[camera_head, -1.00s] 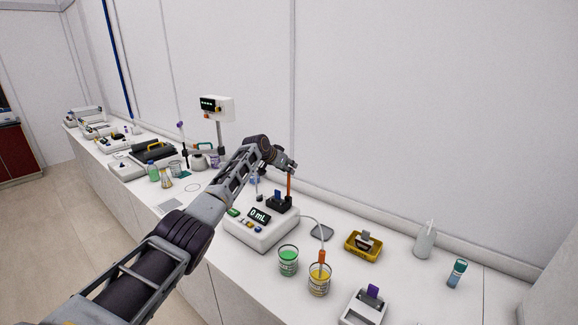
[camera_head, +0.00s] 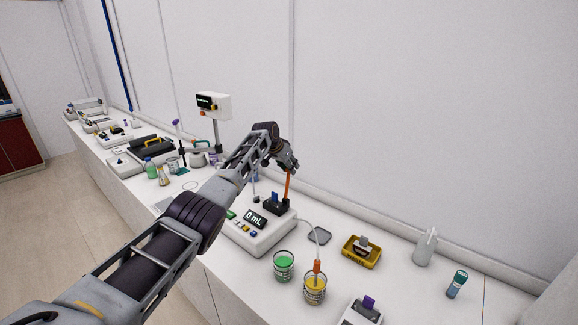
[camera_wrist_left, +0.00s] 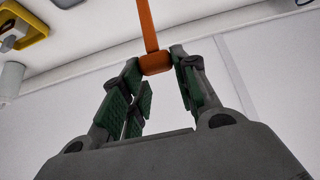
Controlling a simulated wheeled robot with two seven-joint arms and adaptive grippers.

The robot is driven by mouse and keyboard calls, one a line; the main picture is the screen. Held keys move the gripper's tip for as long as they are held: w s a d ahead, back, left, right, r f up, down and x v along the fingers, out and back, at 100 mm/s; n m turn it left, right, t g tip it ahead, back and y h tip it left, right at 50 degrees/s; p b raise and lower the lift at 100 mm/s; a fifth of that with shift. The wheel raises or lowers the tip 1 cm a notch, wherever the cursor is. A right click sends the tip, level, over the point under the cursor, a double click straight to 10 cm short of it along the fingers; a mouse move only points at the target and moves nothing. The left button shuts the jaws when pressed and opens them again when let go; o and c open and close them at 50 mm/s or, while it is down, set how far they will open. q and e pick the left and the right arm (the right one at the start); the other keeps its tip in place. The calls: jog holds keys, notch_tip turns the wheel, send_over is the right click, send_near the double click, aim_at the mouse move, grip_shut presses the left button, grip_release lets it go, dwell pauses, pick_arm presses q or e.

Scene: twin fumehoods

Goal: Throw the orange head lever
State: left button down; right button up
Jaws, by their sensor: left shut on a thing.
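The orange lever (camera_head: 288,185) stands up from a black block on the white dosing device (camera_head: 252,239), whose display reads 0 mL. It leans very slightly right at its top. My left gripper (camera_head: 289,168) is at the lever's upper end. In the left wrist view, the lever's orange head (camera_wrist_left: 155,64) sits between the green-padded fingers of my left gripper (camera_wrist_left: 158,75), which is shut on it. The lever's shaft runs away toward the top of that view. My right gripper is not in view.
A green beaker (camera_head: 283,267) and a yellow beaker (camera_head: 315,291) stand in front of the device. A yellow tray (camera_head: 361,253), a white bottle (camera_head: 425,248) and a teal-capped vial (camera_head: 457,284) are to the right. A wall runs close behind the bench.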

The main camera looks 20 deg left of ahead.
pick_arm(q)
jog(key=shift+w+d+r, duration=0.1)
jog(key=shift+w+r, duration=0.1)
jog(key=shift+r, duration=0.15)
jog(key=c, duration=1.3)
grip_release()
jog(key=shift+w+d+f, duration=0.1)
jog(key=shift+o, duration=1.1)
jog(key=shift+w+f, duration=0.2)
jog(key=shift+s+f, duration=0.1)
jog(key=shift+s, duration=0.15)
jog(key=shift+r, duration=0.2)
jog(key=v, duration=1.1)
jog(key=shift+r, duration=0.1)
